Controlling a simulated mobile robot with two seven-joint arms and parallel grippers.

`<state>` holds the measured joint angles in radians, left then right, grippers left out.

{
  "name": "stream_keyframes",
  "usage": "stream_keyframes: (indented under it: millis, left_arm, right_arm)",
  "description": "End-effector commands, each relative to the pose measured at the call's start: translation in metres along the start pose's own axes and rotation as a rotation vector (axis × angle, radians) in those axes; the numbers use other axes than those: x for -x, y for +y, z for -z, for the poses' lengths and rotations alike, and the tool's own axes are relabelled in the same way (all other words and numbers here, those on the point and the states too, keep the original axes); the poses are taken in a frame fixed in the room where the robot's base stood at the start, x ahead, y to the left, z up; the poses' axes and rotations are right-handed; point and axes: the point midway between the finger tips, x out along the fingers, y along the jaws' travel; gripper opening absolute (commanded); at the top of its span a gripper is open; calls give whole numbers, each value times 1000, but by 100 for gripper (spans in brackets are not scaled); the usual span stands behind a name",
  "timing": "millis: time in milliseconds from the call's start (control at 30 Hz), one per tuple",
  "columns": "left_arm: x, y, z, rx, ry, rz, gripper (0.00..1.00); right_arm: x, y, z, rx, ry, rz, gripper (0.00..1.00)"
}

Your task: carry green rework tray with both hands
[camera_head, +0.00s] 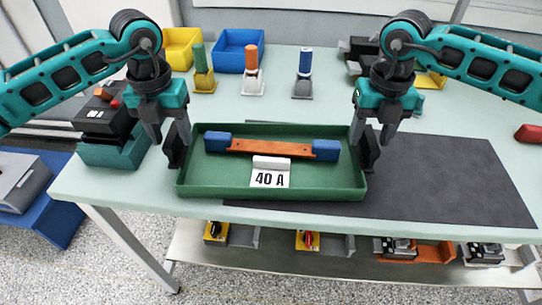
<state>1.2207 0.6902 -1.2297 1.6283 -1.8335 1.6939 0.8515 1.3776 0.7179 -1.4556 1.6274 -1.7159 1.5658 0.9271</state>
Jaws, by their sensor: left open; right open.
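The green rework tray (207,189) sits near the front edge of the table, partly over a dark mat. It holds an orange bar (271,147) with blue ends and a white "40 A" label (270,173). My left gripper (178,150) is open at the tray's left end, pointing down. My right gripper (366,152) is open at the tray's right end, pointing down. The fingers stand close to the end walls; whether they touch the walls I cannot tell.
The dark mat (440,180) is bare to the right. Behind stand a yellow bin (182,48), a blue bin (238,50) and several upright coloured handles, including an orange one (251,60). A black and teal device (112,130) is at left. A red item (529,133) lies far right.

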Motion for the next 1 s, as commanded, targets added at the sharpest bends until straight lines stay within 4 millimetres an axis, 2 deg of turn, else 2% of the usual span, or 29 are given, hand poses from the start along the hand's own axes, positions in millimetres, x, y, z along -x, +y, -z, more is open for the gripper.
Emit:
stream_keyframes:
  millis: [133, 467, 1000]
  left_arm:
    - [-11, 0, 0, -1, 1, -1, 53]
    - [-14, 0, 0, -1, 0, -1, 53]
    - [-13, 0, 0, -1, 0, 0, 3]
  right_arm:
    - [-11, 0, 0, 1, 1, 2, 53]
    - [-14, 0, 0, 1, 0, 1, 53]
    - [-13, 0, 0, 1, 0, 1, 3]
